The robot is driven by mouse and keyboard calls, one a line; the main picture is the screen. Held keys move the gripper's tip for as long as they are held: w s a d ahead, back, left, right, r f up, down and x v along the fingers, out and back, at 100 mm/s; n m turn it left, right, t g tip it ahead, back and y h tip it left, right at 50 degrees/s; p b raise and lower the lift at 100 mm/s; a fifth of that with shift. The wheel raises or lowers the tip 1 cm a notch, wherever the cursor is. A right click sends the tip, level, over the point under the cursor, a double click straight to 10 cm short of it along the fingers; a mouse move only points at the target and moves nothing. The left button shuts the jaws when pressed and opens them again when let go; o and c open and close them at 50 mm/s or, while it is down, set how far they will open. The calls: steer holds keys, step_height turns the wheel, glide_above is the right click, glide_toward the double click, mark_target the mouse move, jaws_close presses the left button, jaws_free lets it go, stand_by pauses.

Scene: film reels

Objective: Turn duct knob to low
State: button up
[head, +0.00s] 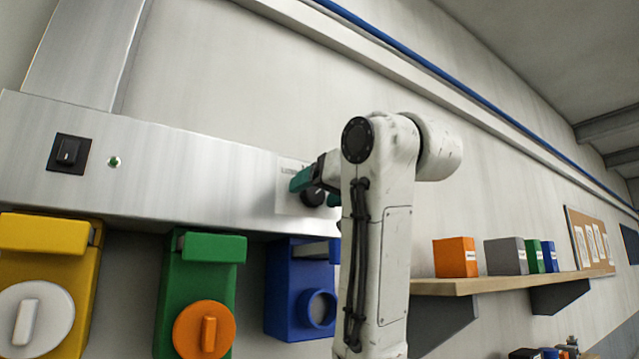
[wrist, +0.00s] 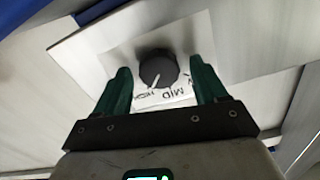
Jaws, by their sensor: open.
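The duct knob (wrist: 158,66) is round and black, on a pale label plate (wrist: 222,38). In the wrist view its white pointer line aims down and slightly left, toward the word HIGH. MID is printed to the right of that, and the lettering further right is partly hidden by a finger. My gripper (wrist: 160,66) is open, with one green finger on each side of the knob and visible gaps between. In the head view the knob (head: 313,197) shows beside my gripper (head: 306,184), on the right end of the metal duct; my arm hides part of the plate.
A rocker switch (head: 69,153) and a green light (head: 114,161) sit on the duct (head: 190,180) to the left. Yellow (head: 72,262), green (head: 195,270) and blue (head: 290,285) units are below. A shelf (head: 500,283) with boxes is at right.

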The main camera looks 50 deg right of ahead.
steer(key=shift+w, duration=0.1)
steer(key=shift+c, duration=0.4)
steer(key=c, duration=1)
steer(key=n+b, duration=0.1)
steer(key=n, duration=0.3)
steer(key=shift+n, duration=0.3)
steer(key=n+b, duration=0.1)
steer(key=n, duration=0.3)
steer(key=shift+n, duration=0.3)
steer(key=n+b, duration=0.1)
steer(key=n, duration=0.3)
steer(key=shift+a+n, duration=0.1)
steer(key=shift+n, duration=0.2)
steer(key=shift+f+n, duration=0.15)
steer(key=shift+n, duration=1.95)
